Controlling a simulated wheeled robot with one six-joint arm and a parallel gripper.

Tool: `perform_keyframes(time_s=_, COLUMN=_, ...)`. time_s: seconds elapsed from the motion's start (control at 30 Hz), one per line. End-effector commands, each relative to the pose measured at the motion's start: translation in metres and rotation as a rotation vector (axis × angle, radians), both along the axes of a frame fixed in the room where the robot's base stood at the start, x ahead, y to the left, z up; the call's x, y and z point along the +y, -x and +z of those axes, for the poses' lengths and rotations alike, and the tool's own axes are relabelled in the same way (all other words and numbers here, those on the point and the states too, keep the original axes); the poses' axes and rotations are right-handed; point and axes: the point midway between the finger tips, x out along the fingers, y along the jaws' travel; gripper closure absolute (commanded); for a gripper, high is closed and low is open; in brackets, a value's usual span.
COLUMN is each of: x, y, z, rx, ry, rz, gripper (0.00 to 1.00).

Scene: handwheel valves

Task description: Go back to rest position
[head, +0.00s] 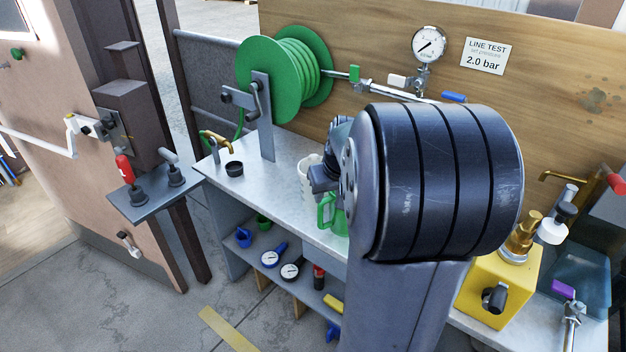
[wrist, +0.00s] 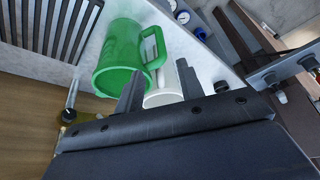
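My gripper (wrist: 160,88) shows in the wrist view with its two dark fingers spread apart. A white mug (wrist: 164,97) shows between and beyond the fingers; I cannot tell whether they touch it. A green mug (wrist: 122,62) with its handle toward the fingers is beside it. In the head view my large dark arm covers the middle of the bench. The white mug (head: 306,174) and green mug (head: 326,214) show partly at its left edge. The fingertips are hidden there.
A green hose reel (head: 270,80) stands at the bench's back left. A pressure gauge (head: 428,45) is on the wooden backboard. A yellow box (head: 497,285) with a brass fitting stands right of my arm. A lever panel (head: 150,193) is at left. Gauges (head: 290,270) lie on the lower shelf.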

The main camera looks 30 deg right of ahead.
Motion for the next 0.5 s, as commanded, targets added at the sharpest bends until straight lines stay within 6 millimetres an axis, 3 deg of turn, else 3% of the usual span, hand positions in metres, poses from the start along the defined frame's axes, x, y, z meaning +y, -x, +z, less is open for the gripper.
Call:
perform_keyframes(time_s=0.17, x=-0.001, y=-0.005, z=-0.014, rx=0.003, ry=-0.002, rz=0.001, gripper=0.64)
perform_keyframes(time_s=0.5, x=-0.005, y=-0.028, z=-0.070, rx=0.004, ry=-0.002, rz=0.002, gripper=0.64)
